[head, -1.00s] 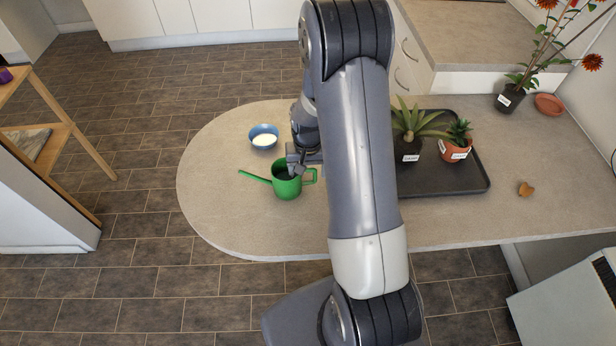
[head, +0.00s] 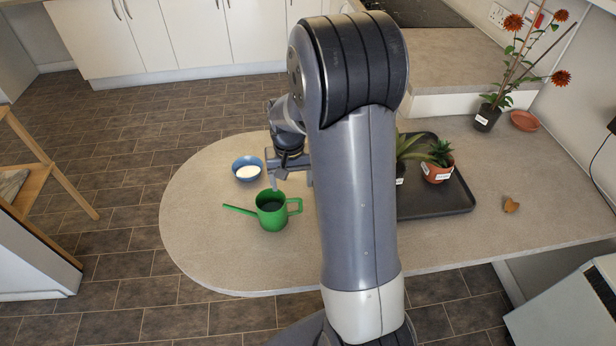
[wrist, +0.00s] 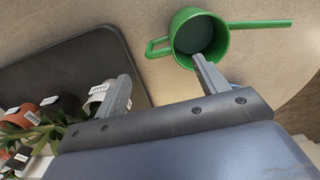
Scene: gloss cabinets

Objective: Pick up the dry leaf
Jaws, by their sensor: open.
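The dry leaf (head: 511,205) is a small curled brown piece lying on the right part of the counter in the head view, right of the black tray. My gripper (head: 291,184) is open and empty. It is far to the left of the leaf, just behind the green watering can (head: 271,212). In the wrist view my gripper's two fingers (wrist: 161,70) are spread apart, and one fingertip overlaps the can's rim in the picture. I cannot tell whether it touches. The leaf does not show in the wrist view.
The black tray (head: 440,207) holds potted plants, including one in a terracotta pot (head: 436,173), between my gripper and the leaf. A blue bowl (head: 247,169) stands behind the can. A flowering plant (head: 487,117) and saucer (head: 524,121) stand behind the leaf. Counter around the leaf is clear.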

